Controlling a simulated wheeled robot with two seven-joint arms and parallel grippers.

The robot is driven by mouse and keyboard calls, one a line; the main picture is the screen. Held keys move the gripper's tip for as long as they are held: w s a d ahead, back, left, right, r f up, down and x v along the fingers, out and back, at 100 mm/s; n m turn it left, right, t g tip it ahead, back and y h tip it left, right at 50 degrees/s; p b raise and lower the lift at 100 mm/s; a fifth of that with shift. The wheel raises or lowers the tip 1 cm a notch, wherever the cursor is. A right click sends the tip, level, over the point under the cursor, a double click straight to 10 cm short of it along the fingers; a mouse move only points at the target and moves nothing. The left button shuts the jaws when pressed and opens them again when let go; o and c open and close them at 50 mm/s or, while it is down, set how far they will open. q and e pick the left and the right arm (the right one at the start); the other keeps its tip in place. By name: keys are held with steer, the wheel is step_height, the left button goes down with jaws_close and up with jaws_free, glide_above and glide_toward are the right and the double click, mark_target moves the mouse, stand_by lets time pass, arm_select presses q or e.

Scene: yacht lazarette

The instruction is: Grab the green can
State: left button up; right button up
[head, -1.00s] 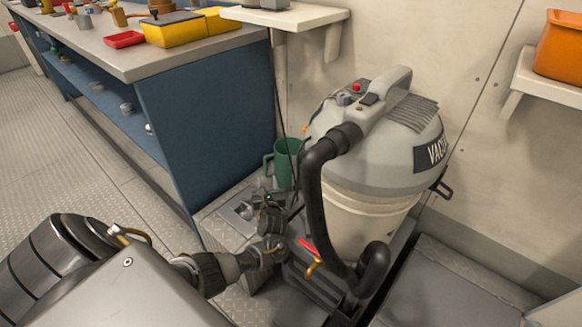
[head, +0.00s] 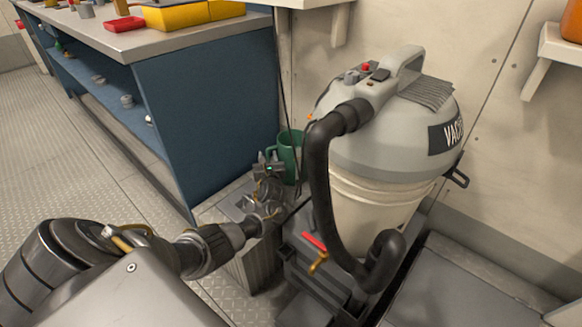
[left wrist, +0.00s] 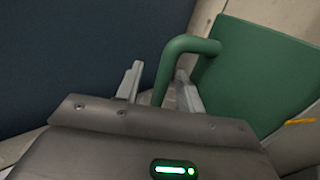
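The green can (head: 291,150) stands upright between the blue bench and the vacuum. In the left wrist view the can (left wrist: 258,72) fills the right side, with its handle (left wrist: 185,45) curving left. My left gripper (head: 267,160) is low, right at the handle side of the can. In the left wrist view my left gripper (left wrist: 158,82) is open, its two fingers apart on either side of the handle's lower part. A gap shows between the left finger and the handle. The can's lower part is hidden in the head view. My right gripper is not in view.
A large vacuum (head: 385,140) with a black hose (head: 318,190) stands just right of the can. The blue bench (head: 207,120) is close on the left. A grey slotted case with a red handle (head: 313,242) sits in front. The floor at left is clear.

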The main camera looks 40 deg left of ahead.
arm_select(q)
steer(key=shift+w+a+r, duration=0.1)
steer(key=shift+w+a, duration=0.15)
steer(key=shift+c, duration=0.4)
jaws_close()
steer(key=shift+r, duration=0.1)
